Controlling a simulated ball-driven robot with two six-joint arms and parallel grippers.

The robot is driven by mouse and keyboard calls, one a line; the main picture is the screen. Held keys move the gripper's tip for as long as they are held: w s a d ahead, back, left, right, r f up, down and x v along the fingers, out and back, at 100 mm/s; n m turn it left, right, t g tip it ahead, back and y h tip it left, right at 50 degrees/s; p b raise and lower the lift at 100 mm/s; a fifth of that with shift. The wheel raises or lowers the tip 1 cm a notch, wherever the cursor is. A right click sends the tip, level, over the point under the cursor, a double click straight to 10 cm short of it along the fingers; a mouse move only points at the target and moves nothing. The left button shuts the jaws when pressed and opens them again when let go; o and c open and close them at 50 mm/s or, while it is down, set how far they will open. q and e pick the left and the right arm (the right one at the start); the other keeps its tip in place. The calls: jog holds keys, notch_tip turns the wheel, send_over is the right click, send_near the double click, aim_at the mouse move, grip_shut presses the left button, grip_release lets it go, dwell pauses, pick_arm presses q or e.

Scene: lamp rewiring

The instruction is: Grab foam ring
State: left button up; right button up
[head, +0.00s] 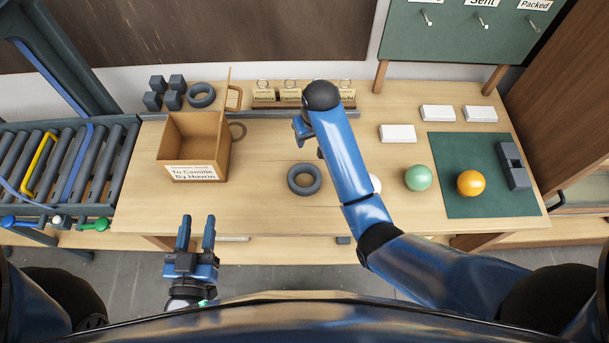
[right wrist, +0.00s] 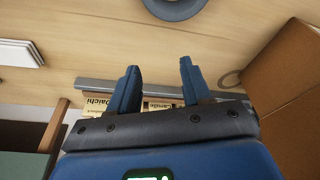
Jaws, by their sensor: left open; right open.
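A dark grey foam ring (head: 291,181) lies flat on the bare middle of the table. Its lower part also shows at the top edge of the right wrist view (right wrist: 174,14). A similar grey ring (head: 192,97) lies at the back left beside several grey blocks. My right gripper (head: 309,143) is open, above the table and behind the middle ring, apart from it; the arm partly hides it. In the right wrist view, nothing shows between its fingers (right wrist: 158,78). My left gripper (head: 196,222) is open and empty in front of the table's front edge.
An open cardboard box (head: 194,173) stands left of the middle ring. A card rack (head: 290,104) is at the back. A green ball (head: 418,178), an orange ball (head: 471,183) and white boxes (head: 398,134) are at the right.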

aim_at(316, 171)
jog(key=s+f+g, duration=0.1)
jog(key=s+d+f, duration=0.1)
jog(key=f, duration=0.1)
jog(key=s+f+g+h+b, duration=0.1)
jog(key=s+f, duration=0.1)
jog(key=shift+d+g, duration=0.3)
jog(key=shift+d, duration=0.05)
jog(key=shift+s+d+f+p, duration=0.1)
jog(key=shift+f+p, duration=0.35)
jog(key=shift+f, duration=1.2)
jog(key=shift+s+d+f+p, duration=0.1)
jog(key=shift+f+p, duration=0.3)
jog(key=shift+f, duration=1.25)
grip_shut()
